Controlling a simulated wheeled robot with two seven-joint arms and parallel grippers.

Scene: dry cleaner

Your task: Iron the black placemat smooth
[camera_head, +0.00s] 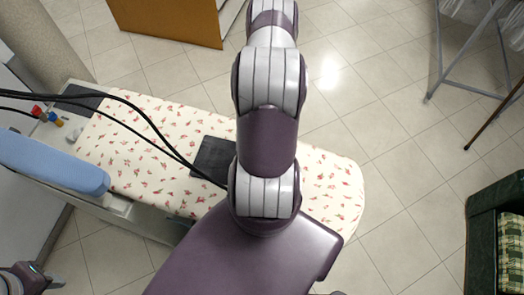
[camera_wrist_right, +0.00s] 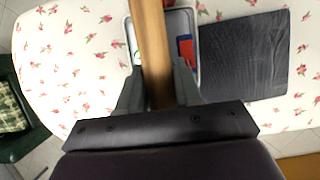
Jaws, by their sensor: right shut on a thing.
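The black placemat (camera_head: 213,158) lies on the flowered ironing board (camera_head: 330,190); my right arm hides part of it in the head view. In the right wrist view the placemat (camera_wrist_right: 245,55) lies right of the iron, with faint surface texture. My right gripper (camera_wrist_right: 158,90) is shut on the wooden handle (camera_wrist_right: 152,40) of the iron (camera_wrist_right: 190,22), whose pale body shows red and blue parts. The iron is at the placemat's left edge there; I cannot tell whether it touches the cloth. My left gripper (camera_head: 48,282) is at the lower left, its jaws unclear.
Black cables (camera_head: 130,100) run from the left across the board. A blue padded arm (camera_head: 50,160) stands along its near left side. A dark pad (camera_head: 82,98) and coloured knobs (camera_head: 45,115) are at its left end. A green chair (camera_head: 497,240) stands right, across open tiled floor.

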